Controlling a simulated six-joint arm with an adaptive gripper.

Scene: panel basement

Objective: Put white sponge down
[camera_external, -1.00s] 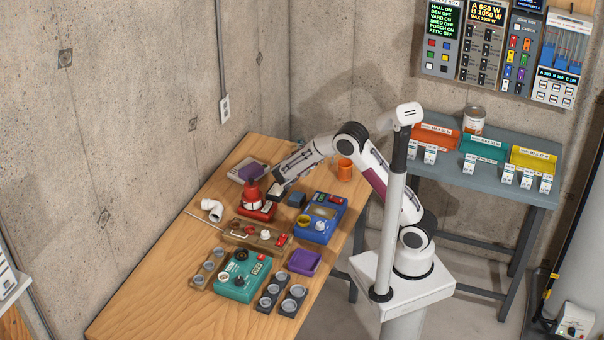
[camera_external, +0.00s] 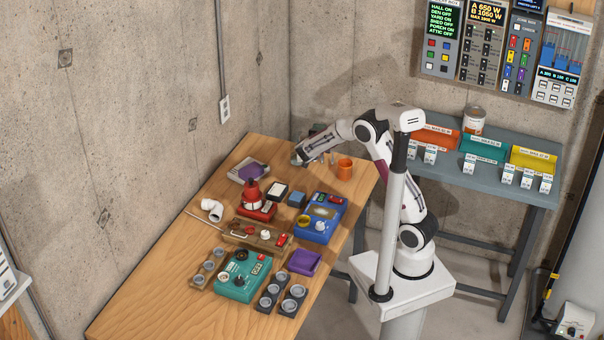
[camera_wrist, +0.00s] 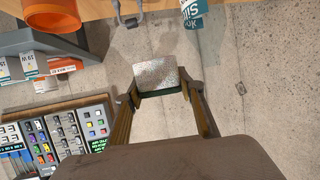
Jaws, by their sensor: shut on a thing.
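The white sponge (camera_wrist: 158,76) is between my fingertips in the wrist view. It looks pale and speckled, with a dark green layer along its lower edge. My gripper (camera_wrist: 160,93) is shut on it, one finger at each side. In the external view my gripper (camera_external: 297,158) is at the far part of the wooden table (camera_external: 150,285), left of the orange cup (camera_external: 345,168). The sponge is too small there to make out clearly, and I cannot tell whether it touches the table.
A grey tray with a purple item (camera_external: 249,171) lies left. A labelled teal-and-white container (camera_wrist: 194,12) shows in the wrist view. The table's near-left part is clear.

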